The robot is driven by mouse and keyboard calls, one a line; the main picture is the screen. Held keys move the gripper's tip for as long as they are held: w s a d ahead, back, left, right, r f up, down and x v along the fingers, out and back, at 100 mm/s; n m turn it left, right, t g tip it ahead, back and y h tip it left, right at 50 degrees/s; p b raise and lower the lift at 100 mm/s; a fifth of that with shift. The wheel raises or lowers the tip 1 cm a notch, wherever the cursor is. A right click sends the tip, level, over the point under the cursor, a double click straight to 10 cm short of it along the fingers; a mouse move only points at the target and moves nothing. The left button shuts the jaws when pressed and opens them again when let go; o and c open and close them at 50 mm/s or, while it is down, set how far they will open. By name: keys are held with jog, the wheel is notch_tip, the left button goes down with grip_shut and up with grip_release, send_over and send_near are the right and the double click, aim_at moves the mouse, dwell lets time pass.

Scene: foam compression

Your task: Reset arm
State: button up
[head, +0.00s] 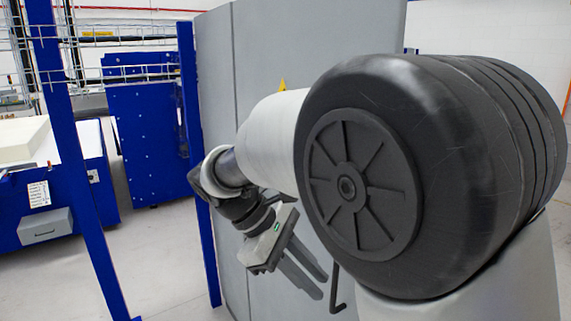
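My gripper (303,276) is at the end of my arm, near the lower middle of the head view. Its two grey fingers point down and to the right, in front of a tall grey panel (228,110). The fingers look parallel, with a narrow gap between them. I see nothing held between them. How far apart they are is hard to judge at this angle. My arm's large black joint and white link fill the right half of the view.
A dark bent handle (337,289) is close to the right of the fingers. Blue posts (80,180) with wire mesh stand at left. Behind them are a blue cabinet (145,130) and a blue-sided table (95,170) bearing a white block (22,140). Grey floor (165,265) is clear at lower left.

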jog(key=s+d+r+m+t+y, duration=0.2)
jog(key=s+d+m+t+y, duration=0.3)
jog(key=s+m, duration=0.7)
jog(key=s+d+y, duration=0.1)
jog(key=d+y, duration=0.1)
jog(key=d, duration=0.2)
jog(key=shift+r+m+t+y, duration=0.3)
jog(key=shift+r+m+t, duration=0.1)
jog(key=shift+a, duration=0.1)
